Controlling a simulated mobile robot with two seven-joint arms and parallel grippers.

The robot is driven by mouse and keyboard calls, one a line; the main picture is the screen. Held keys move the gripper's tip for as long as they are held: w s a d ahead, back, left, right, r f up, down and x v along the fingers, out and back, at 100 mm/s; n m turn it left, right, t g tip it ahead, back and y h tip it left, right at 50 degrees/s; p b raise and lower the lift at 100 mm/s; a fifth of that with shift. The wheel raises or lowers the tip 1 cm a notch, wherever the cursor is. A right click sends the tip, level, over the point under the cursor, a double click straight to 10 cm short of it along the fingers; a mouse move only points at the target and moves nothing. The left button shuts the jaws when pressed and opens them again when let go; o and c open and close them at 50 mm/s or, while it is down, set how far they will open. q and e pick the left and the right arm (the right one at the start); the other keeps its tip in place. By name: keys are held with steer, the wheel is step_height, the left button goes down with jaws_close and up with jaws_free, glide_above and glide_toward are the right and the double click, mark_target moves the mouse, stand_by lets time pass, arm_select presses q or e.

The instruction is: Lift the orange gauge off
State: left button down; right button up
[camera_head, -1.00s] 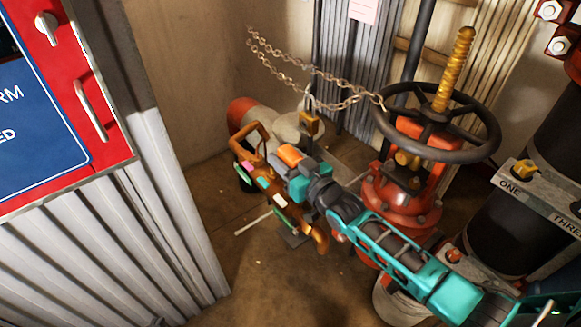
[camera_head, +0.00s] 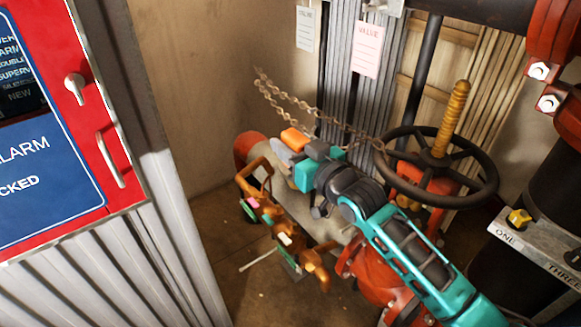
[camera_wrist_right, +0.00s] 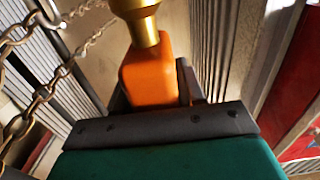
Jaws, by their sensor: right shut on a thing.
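The orange gauge (camera_head: 296,139) is at the tip of my right gripper (camera_head: 300,152) in the head view, in front of the beige wall and beside the chain. In the right wrist view the gauge shows as an orange block (camera_wrist_right: 148,72) with a brass fitting (camera_wrist_right: 140,22) on its far end. The right gripper's dark jaws (camera_wrist_right: 155,95) are shut around the block. Much of the gauge is hidden by the gripper in the head view. I cannot tell whether the fitting touches anything. My left gripper is not in view.
A rusty chain (camera_head: 290,107) hangs close by and runs to the black handwheel (camera_head: 436,160). Orange-brown pipework with coloured tags (camera_head: 275,225) stands below the gripper. A red alarm cabinet (camera_head: 100,100) is at the left. Bare floor (camera_head: 225,215) lies between.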

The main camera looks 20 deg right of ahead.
mark_target(291, 136)
step_height(291, 136, up, 4)
steer(key=shift+r, duration=0.15)
steer(key=shift+s+r+p, duration=0.15)
steer(key=shift+r+p, duration=0.1)
steer(key=shift+p, duration=0.15)
steer(key=shift+s+a+r+p, duration=0.2)
steer(key=shift+s+p, duration=0.15)
steer(key=shift+s, duration=0.2)
steer(key=s+a+p, duration=0.1)
steer(key=s+a, duration=0.1)
steer(key=s, duration=0.5)
steer(key=shift+s+p, duration=0.15)
steer(key=shift+p, duration=0.15)
